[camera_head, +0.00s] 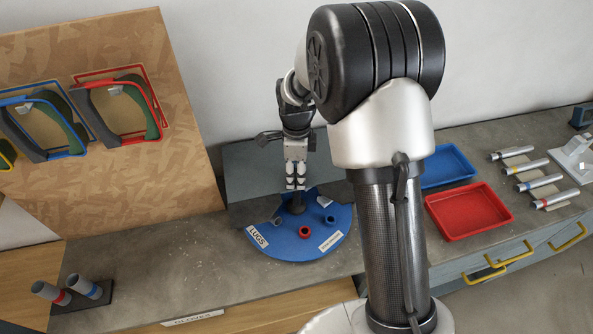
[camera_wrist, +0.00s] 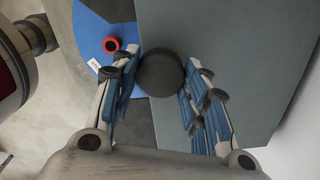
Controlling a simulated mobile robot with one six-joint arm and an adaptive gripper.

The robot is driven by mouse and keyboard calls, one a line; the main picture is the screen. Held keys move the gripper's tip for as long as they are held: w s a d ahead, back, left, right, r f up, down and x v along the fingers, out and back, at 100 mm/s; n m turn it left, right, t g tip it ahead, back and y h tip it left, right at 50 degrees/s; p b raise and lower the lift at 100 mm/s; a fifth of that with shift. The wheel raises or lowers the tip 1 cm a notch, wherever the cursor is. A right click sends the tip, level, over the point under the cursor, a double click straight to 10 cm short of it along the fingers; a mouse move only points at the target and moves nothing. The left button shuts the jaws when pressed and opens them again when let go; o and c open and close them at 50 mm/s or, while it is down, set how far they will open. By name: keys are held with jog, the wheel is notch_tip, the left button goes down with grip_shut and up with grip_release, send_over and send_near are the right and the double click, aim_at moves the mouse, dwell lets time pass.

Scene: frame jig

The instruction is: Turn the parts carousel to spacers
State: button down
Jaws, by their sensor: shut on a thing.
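The parts carousel is a blue round disc (camera_head: 285,248) on the grey bench, also seen in the wrist view (camera_wrist: 88,35). A grey cover (camera_head: 250,170) hides its back part. On its open front, a LUGS label (camera_head: 257,237) sits at the left and another label (camera_head: 330,242), too small to read surely, at the right front. A red ring part (camera_head: 305,232) and blue parts (camera_head: 330,219) lie on it. My gripper (camera_head: 296,187) is shut on the carousel's dark round knob (camera_wrist: 160,74), its blue-padded fingers on either side.
A red tray (camera_head: 468,212) and a blue tray (camera_head: 446,167) stand right of my arm, with several tubes (camera_head: 540,182) beyond. A tan board (camera_head: 95,180) with frames stands at the left. Two tubes (camera_head: 88,289) stand in a holder at the front left.

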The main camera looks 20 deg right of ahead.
jog(key=shift+m, duration=2)
jog(key=shift+m+p, duration=0.3)
jog(key=shift+m, duration=0.3)
jog(key=c, duration=0.9)
grip_release()
notch_tip(320, 180, up, 12)
jog(key=shift+r, duration=0.1)
